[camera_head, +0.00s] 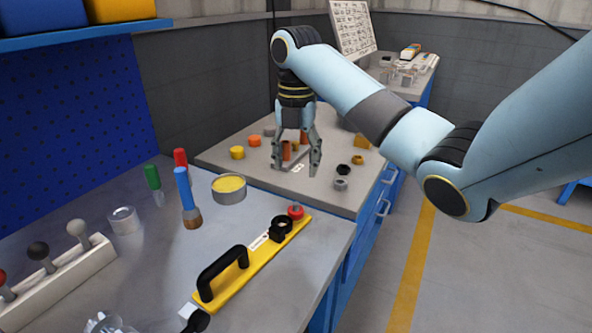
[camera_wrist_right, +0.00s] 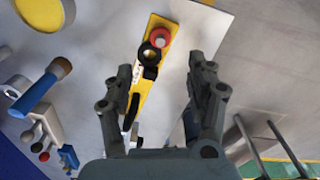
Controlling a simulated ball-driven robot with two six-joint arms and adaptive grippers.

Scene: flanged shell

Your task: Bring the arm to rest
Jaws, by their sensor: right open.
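My right arm (camera_head: 355,90) reaches in from the right of the head view and bends down over the workbench. My right gripper (camera_head: 297,160) hangs with its fingers pointing down, open and empty. In the right wrist view my right gripper (camera_wrist_right: 163,90) shows its two fingers spread apart, with nothing between them held. Beyond the fingers is a yellow bar tool (camera_wrist_right: 148,92) with a red knob and black parts. The same yellow bar tool (camera_head: 262,262) lies on the near bench in the head view, apart from the gripper. My left gripper is not in view.
The near grey bench (camera_head: 285,310) carries a blue-handled brush (camera_head: 187,200), a tin of yellow stuff (camera_head: 229,187) and a rack of knobbed levers (camera_head: 60,265). Several small coloured parts lie on the far bench around the gripper. The floor (camera_head: 480,280) at the right is clear.

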